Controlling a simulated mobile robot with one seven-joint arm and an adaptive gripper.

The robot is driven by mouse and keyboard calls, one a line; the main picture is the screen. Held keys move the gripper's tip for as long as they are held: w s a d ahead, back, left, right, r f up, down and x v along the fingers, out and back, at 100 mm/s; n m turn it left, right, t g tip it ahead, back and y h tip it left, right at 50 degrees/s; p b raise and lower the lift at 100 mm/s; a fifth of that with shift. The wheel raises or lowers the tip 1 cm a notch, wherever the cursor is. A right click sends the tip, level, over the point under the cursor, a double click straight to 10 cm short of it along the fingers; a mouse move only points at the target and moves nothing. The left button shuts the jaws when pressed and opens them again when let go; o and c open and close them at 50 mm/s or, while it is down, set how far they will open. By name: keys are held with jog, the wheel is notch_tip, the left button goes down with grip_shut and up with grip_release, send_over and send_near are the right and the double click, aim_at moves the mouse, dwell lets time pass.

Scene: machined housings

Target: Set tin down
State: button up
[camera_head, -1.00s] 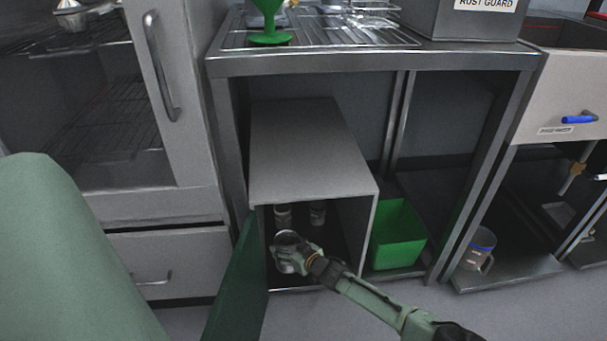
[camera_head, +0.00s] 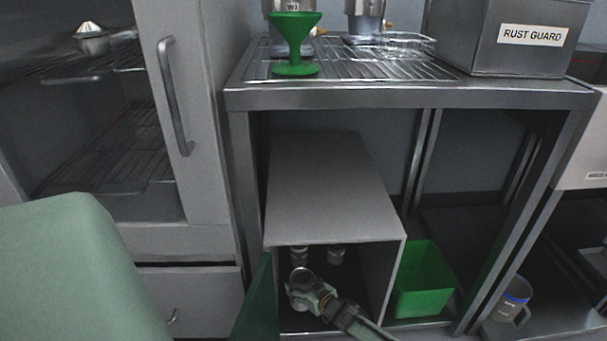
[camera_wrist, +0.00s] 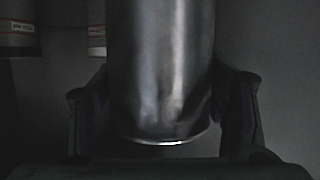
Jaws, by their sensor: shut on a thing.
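The tin (camera_wrist: 160,75) is a plain metal cylinder that fills the middle of the wrist view, its rim edge at the bottom. My gripper (camera_head: 304,296) is shut on it, with a dark finger on each side. In the head view the tin (camera_head: 301,275) shows its round top just inside the open front of the grey cabinet (camera_head: 325,190). Whether it touches the cabinet floor cannot be told. Two other tins, one at left (camera_head: 298,255) and one at right (camera_head: 336,256), stand deeper inside; they show partly in the wrist view's upper left.
The green cabinet door (camera_head: 255,305) hangs open at the left of the opening. A green bin (camera_head: 424,282) stands right of the cabinet. A mug (camera_head: 511,300) is further right. Above are a wire rack (camera_head: 365,62), a green funnel (camera_head: 295,45) and a RUST GUARD box (camera_head: 505,40).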

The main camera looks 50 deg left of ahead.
jog(key=shift+f+b, duration=0.5)
jog(key=shift+f, duration=1.2)
jog(key=shift+f, duration=0.2)
jog(key=o, duration=1.8)
jog(key=shift+c, duration=0.2)
jog(key=shift+r, duration=0.2)
jog(key=p+v, duration=0.3)
jog(key=v, duration=0.9)
